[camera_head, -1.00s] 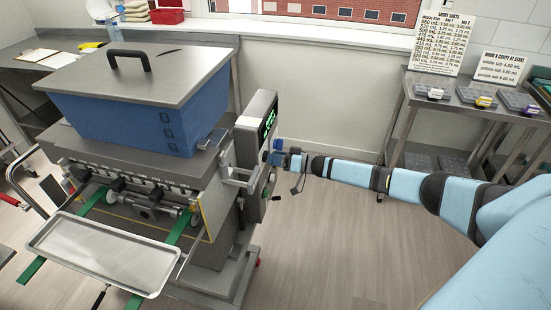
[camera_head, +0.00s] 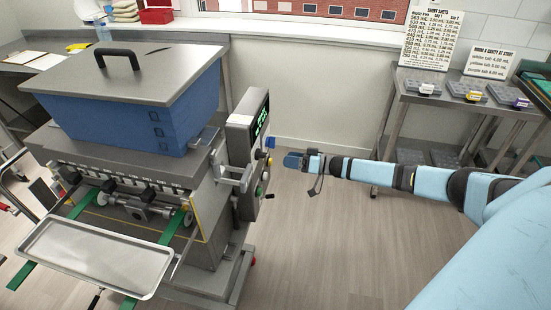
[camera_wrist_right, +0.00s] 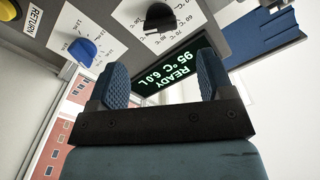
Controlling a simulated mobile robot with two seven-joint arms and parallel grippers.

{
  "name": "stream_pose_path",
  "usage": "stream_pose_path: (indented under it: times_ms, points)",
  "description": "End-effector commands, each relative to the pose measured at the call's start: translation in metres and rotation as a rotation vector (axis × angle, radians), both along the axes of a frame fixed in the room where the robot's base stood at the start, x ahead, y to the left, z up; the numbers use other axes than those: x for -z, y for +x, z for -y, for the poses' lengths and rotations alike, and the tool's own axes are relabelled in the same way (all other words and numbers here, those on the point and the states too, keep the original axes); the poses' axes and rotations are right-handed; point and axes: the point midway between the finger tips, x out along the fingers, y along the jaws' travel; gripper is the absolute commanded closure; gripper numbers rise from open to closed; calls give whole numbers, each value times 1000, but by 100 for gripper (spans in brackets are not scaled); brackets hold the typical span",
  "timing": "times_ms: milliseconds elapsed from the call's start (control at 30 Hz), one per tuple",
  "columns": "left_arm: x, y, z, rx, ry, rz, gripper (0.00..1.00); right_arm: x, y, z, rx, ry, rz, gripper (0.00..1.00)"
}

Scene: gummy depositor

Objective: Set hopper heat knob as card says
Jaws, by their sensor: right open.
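The control panel (camera_head: 247,140) stands on the right side of the blue hopper machine. In the right wrist view it appears upside down, with a black knob (camera_wrist_right: 158,17) on a white dial marked in °C and a blue knob (camera_wrist_right: 82,50) on another dial. The black knob's exact setting is too small to read. My left gripper is out of view.
A short shots card (camera_head: 431,40) and a second card (camera_head: 488,63) stand on the steel side table (camera_head: 450,101). The blue hopper (camera_head: 130,110) has a grey lid. A metal tray (camera_head: 97,257) sits in front. The floor between machine and table is clear.

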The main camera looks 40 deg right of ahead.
Motion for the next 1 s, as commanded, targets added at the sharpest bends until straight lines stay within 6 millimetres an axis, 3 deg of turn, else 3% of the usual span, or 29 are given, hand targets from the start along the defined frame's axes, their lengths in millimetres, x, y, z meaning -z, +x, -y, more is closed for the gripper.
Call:
stream_pose_path:
  times_ms: [100,300,1000]
  points:
    - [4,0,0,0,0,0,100,2,-20,17,1,-2,-2,26]
    - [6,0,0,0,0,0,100,1,-39,33,0,2,-1,26]
    - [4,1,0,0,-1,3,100,0,-43,35,1,1,0,26]
